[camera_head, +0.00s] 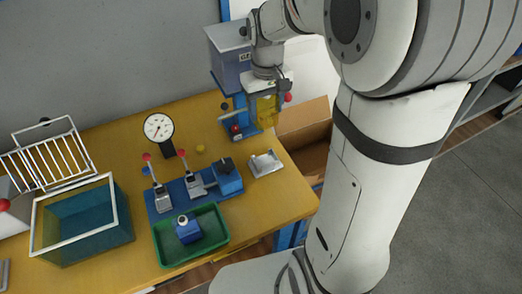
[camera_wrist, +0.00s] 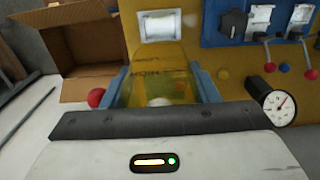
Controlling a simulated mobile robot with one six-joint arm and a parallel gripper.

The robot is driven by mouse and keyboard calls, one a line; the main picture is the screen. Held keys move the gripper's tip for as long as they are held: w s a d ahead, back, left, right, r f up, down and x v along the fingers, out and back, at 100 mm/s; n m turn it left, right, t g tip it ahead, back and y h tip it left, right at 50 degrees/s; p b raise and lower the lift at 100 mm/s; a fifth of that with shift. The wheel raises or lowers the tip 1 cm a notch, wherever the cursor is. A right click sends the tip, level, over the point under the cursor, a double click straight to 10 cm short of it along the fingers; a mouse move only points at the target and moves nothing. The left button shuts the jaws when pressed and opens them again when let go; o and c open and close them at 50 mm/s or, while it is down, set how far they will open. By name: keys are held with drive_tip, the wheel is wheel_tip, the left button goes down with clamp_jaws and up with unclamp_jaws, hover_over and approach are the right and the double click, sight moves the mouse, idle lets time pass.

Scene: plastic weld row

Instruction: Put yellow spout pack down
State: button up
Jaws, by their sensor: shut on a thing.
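My gripper (camera_head: 268,97) is shut on the yellow spout pack (camera_head: 267,112), above the far right part of the yellow table, beside a blue stand. In the wrist view the pack (camera_wrist: 152,92) is see-through yellow with dark lettering, between the two blue fingers. A pale spot shows low on it. The dark edge of my gripper hides its near end. I cannot tell from these frames whether the pack touches anything below.
A blue fixture (camera_head: 165,202) with toggle clamps, a dial gauge (camera_head: 158,127), a green tray (camera_head: 190,261) and a teal tank (camera_head: 105,240) stand on the table. A small metal tray (camera_head: 265,163) sits near its right edge. An open cardboard box (camera_head: 309,160) is beyond that edge.

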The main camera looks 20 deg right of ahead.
wheel_tip(320, 180, down, 17)
drive_tip(key=shift+f, duration=0.15)
idle(0.4)
drive_tip(key=shift+f, duration=0.2)
drive_tip(key=o, duration=1)
drive_tip(key=shift+r, duration=0.15)
